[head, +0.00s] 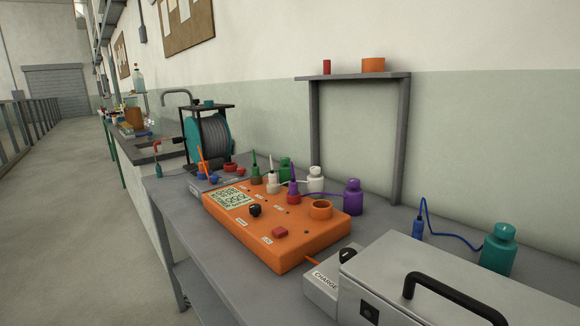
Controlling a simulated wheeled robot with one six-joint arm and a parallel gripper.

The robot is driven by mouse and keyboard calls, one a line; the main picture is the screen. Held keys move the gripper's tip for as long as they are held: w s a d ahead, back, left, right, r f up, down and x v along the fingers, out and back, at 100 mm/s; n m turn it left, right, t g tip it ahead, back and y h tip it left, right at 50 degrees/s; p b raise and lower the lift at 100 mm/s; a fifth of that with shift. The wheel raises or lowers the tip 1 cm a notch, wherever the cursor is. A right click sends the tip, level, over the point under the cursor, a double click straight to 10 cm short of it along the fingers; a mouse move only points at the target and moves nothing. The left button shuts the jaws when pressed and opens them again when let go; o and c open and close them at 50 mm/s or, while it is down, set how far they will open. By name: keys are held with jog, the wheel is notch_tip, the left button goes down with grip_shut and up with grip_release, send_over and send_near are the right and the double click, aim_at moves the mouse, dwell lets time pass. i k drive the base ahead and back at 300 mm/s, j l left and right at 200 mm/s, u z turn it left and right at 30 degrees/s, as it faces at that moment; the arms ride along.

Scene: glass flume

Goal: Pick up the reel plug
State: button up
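A cable reel (214,138) with a teal flange and grey cable stands in a dark frame at the far end of the bench. A small teal plug-like piece (158,171) stands at the bench's far left corner, left of the reel, below a red elbow-shaped part (156,147). It may be the reel plug; it is too small to be sure, and I cannot tell whether a cable joins it to the reel. My gripper is not in view.
An orange panel box (300,257) with coloured plugs and bottles behind it fills the bench (196,283) middle. A grey case (450,285) with a black handle and a teal bottle (498,249) are at right. A grey shelf frame (400,140) rises behind. The left floor (75,240) is clear.

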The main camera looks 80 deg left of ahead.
aim_at(201, 169)
jog(key=u, duration=2.8)
